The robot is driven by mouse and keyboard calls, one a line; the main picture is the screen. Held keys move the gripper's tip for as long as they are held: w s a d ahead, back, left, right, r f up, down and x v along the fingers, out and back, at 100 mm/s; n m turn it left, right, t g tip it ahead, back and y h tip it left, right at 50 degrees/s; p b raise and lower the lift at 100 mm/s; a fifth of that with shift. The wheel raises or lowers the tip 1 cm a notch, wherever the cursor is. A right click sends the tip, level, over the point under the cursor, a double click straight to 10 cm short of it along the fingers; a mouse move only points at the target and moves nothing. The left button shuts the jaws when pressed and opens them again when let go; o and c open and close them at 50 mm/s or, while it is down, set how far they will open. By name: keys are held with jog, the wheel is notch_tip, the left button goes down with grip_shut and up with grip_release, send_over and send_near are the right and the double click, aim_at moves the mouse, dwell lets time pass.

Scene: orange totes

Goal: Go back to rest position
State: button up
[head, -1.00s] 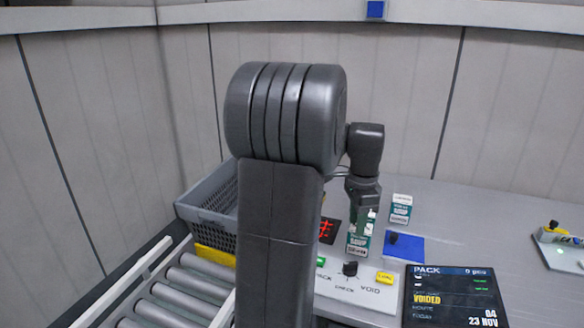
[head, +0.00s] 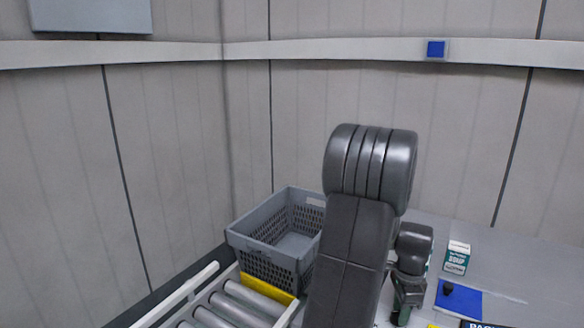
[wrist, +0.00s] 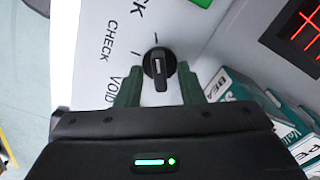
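My gripper (wrist: 158,72) is open in the wrist view, its two dark green fingers spread with nothing held. A black rotary knob (wrist: 160,72) on a white panel (wrist: 85,70) shows between the fingertips; I cannot tell whether they touch it. The panel carries the words CHECK and VOID beside the knob. In the head view my gripper (head: 402,308) hangs low, right of my large grey arm link, near the bottom edge. The panel is mostly hidden or out of the head view.
A grey crate (head: 265,262) stands left of my arm beside a roller conveyor (head: 235,305). Cartons (wrist: 245,100) and a red-lit display (wrist: 300,30) are close right of the fingers.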

jog(key=shift+r, duration=0.1)
dwell(0.3)
notch_tip(320, 180, up, 13)
notch_tip(320, 180, down, 13)
jog(key=shift+f, duration=0.2)
jog(key=n, duration=0.5)
jog(key=shift+r+n+p, duration=0.1)
jog(key=shift+n+p, duration=0.2)
jog(key=n, duration=0.6)
jog(key=shift+p, duration=0.4)
jog(key=shift+w+r+n, duration=0.1)
jog(key=shift+r+n, duration=0.2)
jog(key=shift+r, duration=2.75)
jog(key=shift+a, duration=0.1)
